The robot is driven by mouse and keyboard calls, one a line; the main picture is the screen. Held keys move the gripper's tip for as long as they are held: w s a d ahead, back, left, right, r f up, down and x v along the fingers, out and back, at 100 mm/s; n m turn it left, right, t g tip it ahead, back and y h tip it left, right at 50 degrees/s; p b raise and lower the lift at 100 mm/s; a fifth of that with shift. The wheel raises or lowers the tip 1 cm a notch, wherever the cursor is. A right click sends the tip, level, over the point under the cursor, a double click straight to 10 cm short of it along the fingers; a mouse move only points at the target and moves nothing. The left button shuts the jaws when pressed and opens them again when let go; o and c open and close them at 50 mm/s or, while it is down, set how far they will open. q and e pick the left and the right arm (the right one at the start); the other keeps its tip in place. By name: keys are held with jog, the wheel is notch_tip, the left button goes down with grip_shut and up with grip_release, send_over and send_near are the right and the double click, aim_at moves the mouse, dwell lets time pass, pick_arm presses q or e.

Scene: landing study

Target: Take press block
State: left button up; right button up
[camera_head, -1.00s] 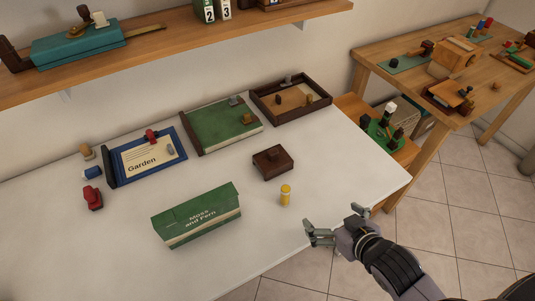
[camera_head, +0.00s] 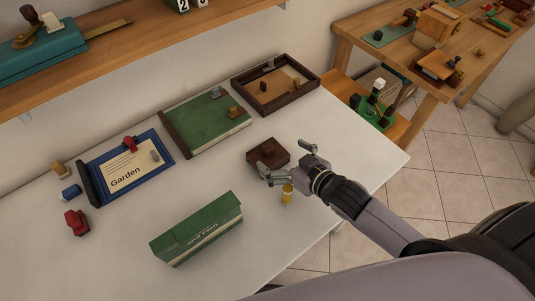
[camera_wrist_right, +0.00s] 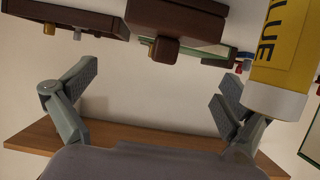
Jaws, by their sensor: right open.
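The press block is a dark brown square block with a small knob on top (camera_head: 266,150), lying on the white table. I take this to be it by its shape. It also shows in the right wrist view (camera_wrist_right: 178,18), upside down at the top middle. My right gripper (camera_head: 284,160) is open and empty, just beside the block's near right side, with one finger close to its front edge. In the right wrist view the two fingers (camera_wrist_right: 152,95) stand wide apart with nothing between them. Whether a finger touches the block I cannot tell. My left gripper is not in view.
A yellow glue bottle (camera_head: 288,195) stands close beside my right gripper; it also shows in the wrist view (camera_wrist_right: 288,50). A green box (camera_head: 198,232), a blue-framed Garden board (camera_head: 166,143), a green book (camera_head: 207,128) and a brown tray (camera_head: 291,102) lie around.

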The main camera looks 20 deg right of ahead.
aim_at(272, 149)
jog(key=x, duration=0.4)
jog(key=shift+w+f, duration=0.1)
jog(key=shift+w, duration=0.15)
jog(key=x, duration=0.5)
jog(key=shift+a+f, duration=0.2)
jog(key=shift+a, duration=0.15)
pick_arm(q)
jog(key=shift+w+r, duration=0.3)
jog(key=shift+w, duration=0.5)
pick_arm(e)
jog(key=shift+s, duration=0.1)
jog(key=shift+c, duration=0.5)
jog(key=c, duration=1.1)
jog(key=shift+r, duration=0.1)
jog(key=shift+c, duration=0.4)
